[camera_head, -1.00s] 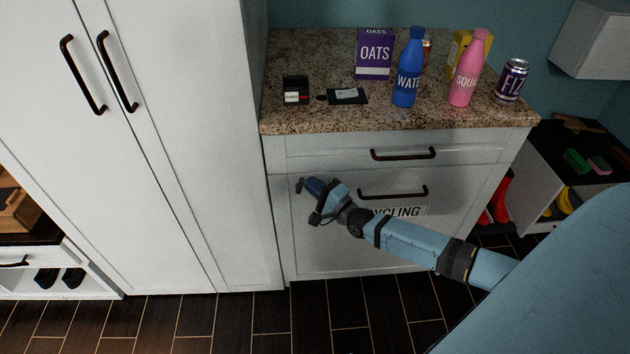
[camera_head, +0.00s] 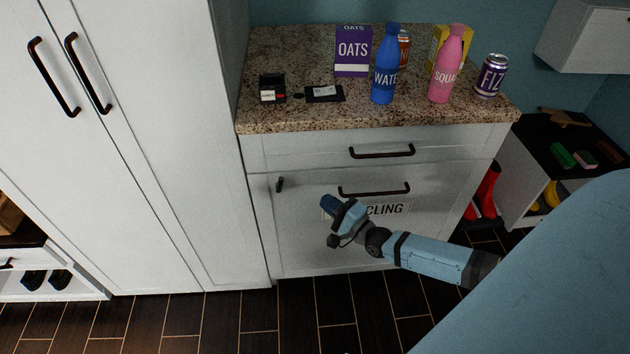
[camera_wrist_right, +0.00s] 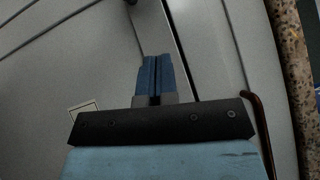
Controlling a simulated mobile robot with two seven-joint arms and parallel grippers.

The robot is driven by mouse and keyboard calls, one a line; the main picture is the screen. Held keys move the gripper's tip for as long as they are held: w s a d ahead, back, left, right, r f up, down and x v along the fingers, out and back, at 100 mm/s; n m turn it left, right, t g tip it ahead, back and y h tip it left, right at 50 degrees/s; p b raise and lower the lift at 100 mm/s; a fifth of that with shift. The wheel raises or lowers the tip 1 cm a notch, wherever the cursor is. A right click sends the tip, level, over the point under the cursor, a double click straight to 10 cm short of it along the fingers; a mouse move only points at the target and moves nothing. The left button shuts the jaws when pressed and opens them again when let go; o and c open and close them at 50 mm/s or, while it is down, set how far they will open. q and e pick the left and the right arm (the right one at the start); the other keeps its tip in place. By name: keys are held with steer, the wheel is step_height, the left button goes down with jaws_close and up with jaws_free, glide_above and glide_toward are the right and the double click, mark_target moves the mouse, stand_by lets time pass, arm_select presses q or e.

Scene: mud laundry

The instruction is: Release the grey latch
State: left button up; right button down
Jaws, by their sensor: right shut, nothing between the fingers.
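The grey latch (camera_head: 279,184) is a small dark piece at the upper left of the lower, recycling front (camera_head: 300,240) of the counter cabinet. A dark piece at the top edge of the right wrist view (camera_wrist_right: 131,3) appears to be the same latch, mostly cut off. My right gripper (camera_head: 328,202) is shut and empty, in front of the recycling front, to the right of the latch and a little lower, apart from it. Its blue fingers (camera_wrist_right: 155,76) are together in the wrist view. My left gripper is not in view.
Dark bar handles sit on the upper drawer (camera_head: 382,152) and the recycling front (camera_head: 374,190). The granite counter (camera_head: 300,122) carries an oats box (camera_head: 352,52), bottles and cans. A tall white cabinet (camera_head: 150,150) stands at left. The floor in front is clear.

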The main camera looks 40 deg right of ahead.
steer(key=shift+v, duration=1.2)
steer(key=shift+f, duration=0.1)
